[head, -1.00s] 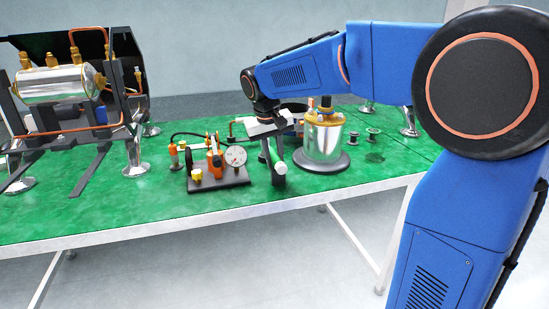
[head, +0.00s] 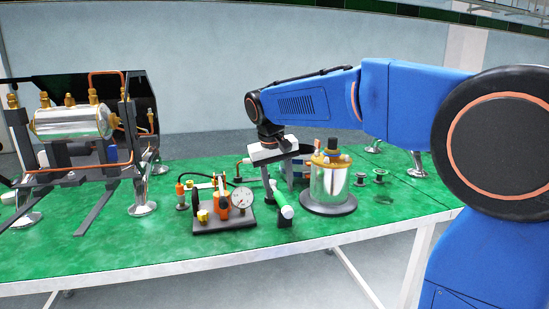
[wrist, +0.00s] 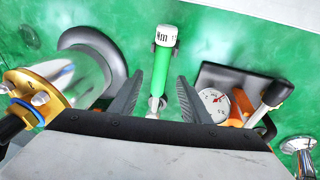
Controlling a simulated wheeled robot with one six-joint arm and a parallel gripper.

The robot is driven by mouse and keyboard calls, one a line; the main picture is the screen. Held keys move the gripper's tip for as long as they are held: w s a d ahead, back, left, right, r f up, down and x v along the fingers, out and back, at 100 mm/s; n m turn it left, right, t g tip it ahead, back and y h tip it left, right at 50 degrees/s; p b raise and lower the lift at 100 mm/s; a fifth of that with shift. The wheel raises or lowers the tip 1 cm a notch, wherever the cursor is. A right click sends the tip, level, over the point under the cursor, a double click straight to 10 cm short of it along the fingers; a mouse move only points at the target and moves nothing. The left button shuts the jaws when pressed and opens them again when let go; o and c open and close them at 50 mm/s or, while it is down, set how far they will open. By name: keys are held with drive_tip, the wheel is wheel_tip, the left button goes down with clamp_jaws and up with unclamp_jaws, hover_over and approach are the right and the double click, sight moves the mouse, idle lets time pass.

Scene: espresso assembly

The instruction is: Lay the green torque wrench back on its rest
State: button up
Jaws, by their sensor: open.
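The green torque wrench (head: 282,200) with a white end lies on its small black rest (head: 285,221) near the front of the green bench. In the wrist view its green handle (wrist: 160,72) lies between and beyond my fingers, and its white end sits between the dark prongs of the rest. My gripper (head: 279,174) is above and behind the wrench. Its two dark fingers (wrist: 157,97) are spread apart with clear gaps to the wrench on both sides. The wrench's far metal end is partly hidden by my gripper body.
A silver canister (head: 327,185) with a brass top stands close right of the wrench. A black-based gauge unit (head: 225,215) stands close left. A boiler frame (head: 75,150) is at the far left. Small spools (head: 361,179) lie at the right. The bench front is clear.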

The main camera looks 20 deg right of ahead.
drive_tip(key=v, duration=1)
drive_tip(key=s+d+f, duration=0.2)
drive_tip(key=s+d, duration=0.2)
drive_tip(key=s, duration=0.3)
drive_tip(key=s+d+f+t+y, duration=0.1)
drive_tip(key=s+d+f, duration=0.2)
drive_tip(key=s+f, duration=0.7)
drive_tip(key=s+d+f+t+y, duration=0.1)
drive_tip(key=s+d+f, duration=0.1)
drive_tip(key=s+f, duration=0.9)
drive_tip(key=s, duration=0.2)
drive_tip(key=shift+s+d+t, duration=0.35)
drive_tip(key=shift+d+t, duration=0.05)
